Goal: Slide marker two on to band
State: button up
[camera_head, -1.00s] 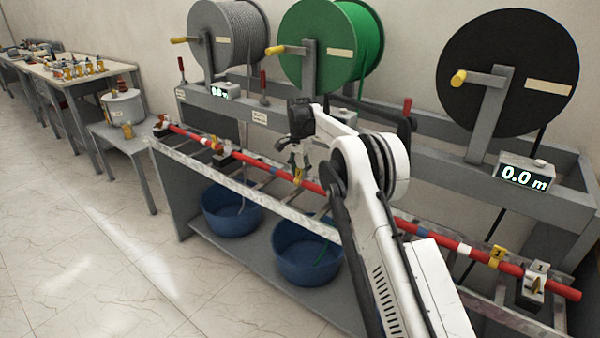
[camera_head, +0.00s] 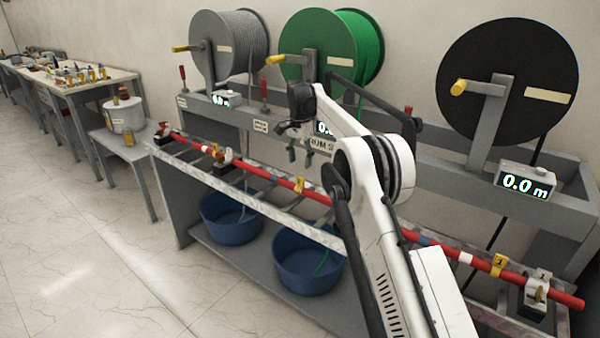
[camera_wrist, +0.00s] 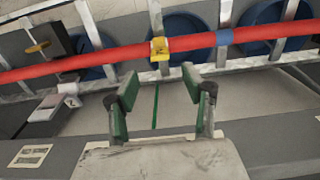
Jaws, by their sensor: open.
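A yellow marker (camera_head: 299,184) sits around the long red bar (camera_head: 335,199); it also shows in the wrist view (camera_wrist: 160,48). I cannot read its number. A blue band (camera_wrist: 224,37) is on the bar to the right of this marker in the wrist view, with a short stretch of red between them. In the head view the blue band (camera_head: 274,178) lies left of the marker. My gripper (camera_wrist: 160,88) is open and empty, its green-padded fingers apart and clear of the marker. In the head view my gripper (camera_head: 300,147) hangs above the bar.
Another yellow marker (camera_head: 499,264) marked 1 sits near the bar's right end, beside a clamp (camera_head: 537,285). A white band (camera_head: 465,258) and a second blue band (camera_head: 424,241) are nearby. Cable reels (camera_head: 508,80) stand behind. Blue tubs (camera_head: 308,258) are below.

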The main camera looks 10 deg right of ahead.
aim_at(300, 177)
jog(key=shift+r, duration=1.8)
jog(key=s+d+r+n+t, duration=0.25)
jog(key=s+r, duration=0.55)
jog(key=r, duration=0.4)
jog(key=s+d+r+n, duration=0.1)
jog(key=s+r, duration=0.2)
jog(key=s, duration=0.4)
jog(key=s+d+r+n, duration=0.1)
jog(key=s+d+r, duration=0.15)
jog(key=s, duration=0.55)
jog(key=s+d+f+n+t, duration=0.1)
jog(key=s+f+n+t, duration=0.15)
jog(key=s, duration=1.55)
jog(key=s+f+t, duration=0.1)
jog(key=s+f, duration=0.4)
jog(key=s, duration=0.3)
jog(key=s+d+f+n+t, duration=0.1)
jog(key=s+f, duration=0.4)
jog(key=s, duration=0.3)
jog(key=shift+d+f+n, duration=0.25)
jog(key=shift+f+n, duration=0.05)
